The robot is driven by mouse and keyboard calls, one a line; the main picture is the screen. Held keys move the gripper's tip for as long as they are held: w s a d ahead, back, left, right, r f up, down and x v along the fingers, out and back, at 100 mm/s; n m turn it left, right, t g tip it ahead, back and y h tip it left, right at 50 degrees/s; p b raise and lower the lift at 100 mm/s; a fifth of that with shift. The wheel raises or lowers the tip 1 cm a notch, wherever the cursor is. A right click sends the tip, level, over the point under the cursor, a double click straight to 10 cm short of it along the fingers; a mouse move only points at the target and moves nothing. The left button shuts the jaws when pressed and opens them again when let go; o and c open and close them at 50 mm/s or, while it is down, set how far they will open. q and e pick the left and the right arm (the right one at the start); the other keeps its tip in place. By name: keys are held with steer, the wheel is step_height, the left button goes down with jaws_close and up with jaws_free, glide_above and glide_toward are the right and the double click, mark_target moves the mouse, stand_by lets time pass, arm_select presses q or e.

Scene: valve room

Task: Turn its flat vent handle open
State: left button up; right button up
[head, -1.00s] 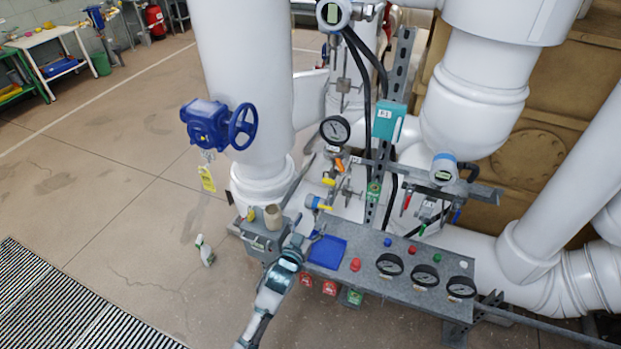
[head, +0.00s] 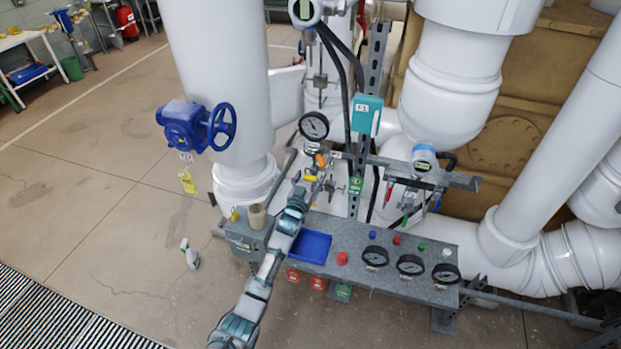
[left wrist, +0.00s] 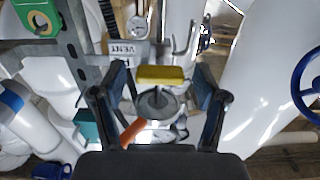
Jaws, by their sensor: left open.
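In the left wrist view a flat yellow handle (left wrist: 160,74) sits between the two fingers of my left gripper (left wrist: 160,85), with a gap on either side. A label reading VENT (left wrist: 125,48) is just beyond it, to the left. A round grey part lies below the yellow handle, and an orange handle (left wrist: 133,131) is lower left. In the head view my left gripper (head: 309,183) is at the small valves under the pressure gauge (head: 313,126). It is open and hides part of the fittings there. My right gripper is not in view.
A grey panel (head: 395,287) with gauges, coloured buttons and a blue tray (head: 303,246) lies below my left arm. A blue handwheel (head: 222,127) is on the thick white pipe at left. A slotted steel post (head: 370,75) stands right of the gripper.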

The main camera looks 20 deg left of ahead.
arm_select(q)
steer(key=shift+w, duration=0.45)
steer(key=c, duration=1.2)
steer(key=shift+o, duration=0.2)
